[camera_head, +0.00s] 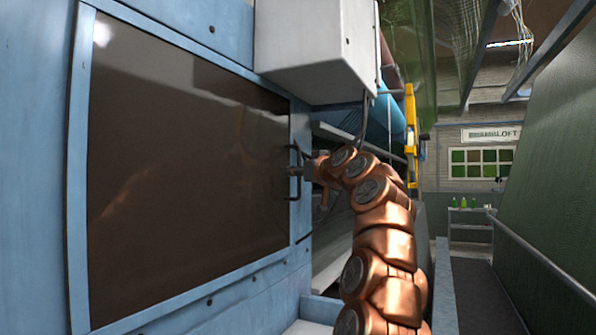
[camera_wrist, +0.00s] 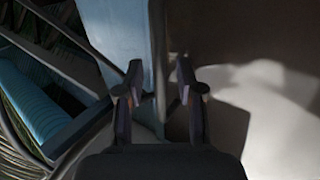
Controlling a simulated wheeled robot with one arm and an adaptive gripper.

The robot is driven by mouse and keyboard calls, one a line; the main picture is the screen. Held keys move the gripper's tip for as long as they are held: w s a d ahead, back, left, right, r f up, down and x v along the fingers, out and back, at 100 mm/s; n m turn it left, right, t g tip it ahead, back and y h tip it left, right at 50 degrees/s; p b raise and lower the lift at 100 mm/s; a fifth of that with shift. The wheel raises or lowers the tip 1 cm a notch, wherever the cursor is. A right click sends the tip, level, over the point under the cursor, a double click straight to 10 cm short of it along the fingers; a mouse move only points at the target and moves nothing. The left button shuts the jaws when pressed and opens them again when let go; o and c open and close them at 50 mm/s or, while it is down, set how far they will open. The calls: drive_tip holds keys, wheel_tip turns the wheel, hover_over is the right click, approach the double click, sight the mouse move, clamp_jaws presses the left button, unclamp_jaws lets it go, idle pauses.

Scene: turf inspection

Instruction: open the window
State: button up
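The window (camera_head: 185,160) is a large dark brown pane in a light blue frame, filling the left of the head view, and it looks shut. A thin dark handle (camera_head: 292,160) sits at its right edge. My gripper (camera_head: 303,171) is at this handle, at the end of my copper-coloured arm. In the wrist view my gripper (camera_wrist: 157,82) has its two dark fingers apart. A grey upright bar (camera_wrist: 159,55), seemingly the handle or frame edge, shows between them. I cannot tell whether the fingers touch it.
A white box (camera_head: 315,50) juts out above and right of the window. Blue and yellow machine parts (camera_head: 411,130) stand behind my arm. A walkway (camera_head: 482,295) with a rail (camera_head: 540,258) runs along the right, towards a shelf with bottles (camera_head: 470,215).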

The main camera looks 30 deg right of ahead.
clamp_jaws()
idle(0.5)
